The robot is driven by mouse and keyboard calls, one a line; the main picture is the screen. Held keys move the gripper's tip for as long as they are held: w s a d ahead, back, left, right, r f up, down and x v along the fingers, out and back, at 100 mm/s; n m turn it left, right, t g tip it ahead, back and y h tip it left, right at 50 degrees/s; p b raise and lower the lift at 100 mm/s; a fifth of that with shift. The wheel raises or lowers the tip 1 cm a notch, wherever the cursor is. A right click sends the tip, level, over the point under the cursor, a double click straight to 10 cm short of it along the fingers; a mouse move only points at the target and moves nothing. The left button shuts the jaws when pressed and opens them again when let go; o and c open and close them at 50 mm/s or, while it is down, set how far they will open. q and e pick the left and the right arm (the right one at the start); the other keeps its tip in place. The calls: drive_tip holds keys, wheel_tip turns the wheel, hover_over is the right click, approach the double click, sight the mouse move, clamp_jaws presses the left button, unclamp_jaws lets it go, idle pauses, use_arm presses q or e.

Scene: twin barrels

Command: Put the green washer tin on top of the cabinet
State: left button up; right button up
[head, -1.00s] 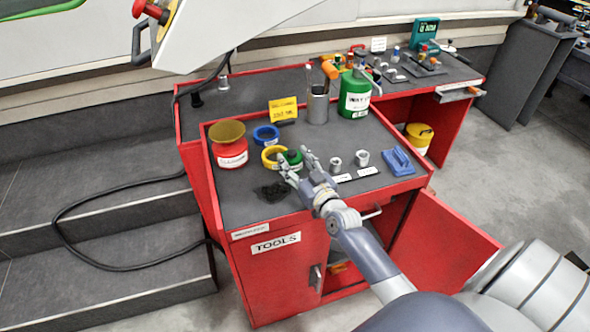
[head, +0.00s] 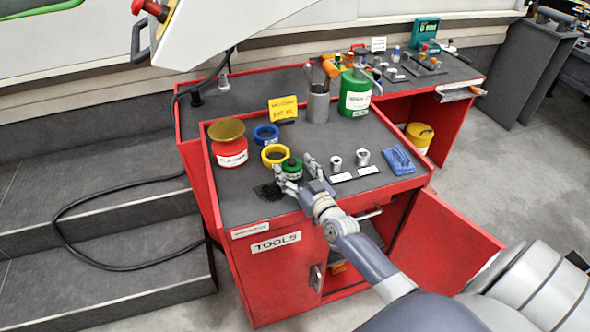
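The green washer tin (head: 292,168), small and round with a dark top, stands upright on the dark top of the red cabinet (head: 232,199). It is just beyond my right gripper (head: 293,168), whose two fingers are spread to either side of it. I see no clear contact between fingers and tin. The finger on the left hides a little of its near side. The cabinet door at the right (head: 440,240) hangs open. My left gripper is not in view.
Close by are a yellow ring (head: 275,155), a blue ring (head: 266,135), a red tin (head: 230,150), black items (head: 268,191), metal sockets (head: 336,163) and a blue item (head: 399,160). A grey cup (head: 318,105) and a large green can (head: 355,93) stand behind.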

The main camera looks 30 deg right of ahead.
drive_tip(key=shift+r, duration=0.3)
drive_tip(key=s, duration=0.7)
drive_tip(key=s+a, duration=0.1)
drive_tip(key=s, duration=0.2)
drive_tip(key=shift+s+f, duration=0.2)
drive_tip(key=shift+s, duration=0.15)
drive_tip(key=shift+s+r, duration=0.1)
drive_tip(key=shift+s, duration=0.55)
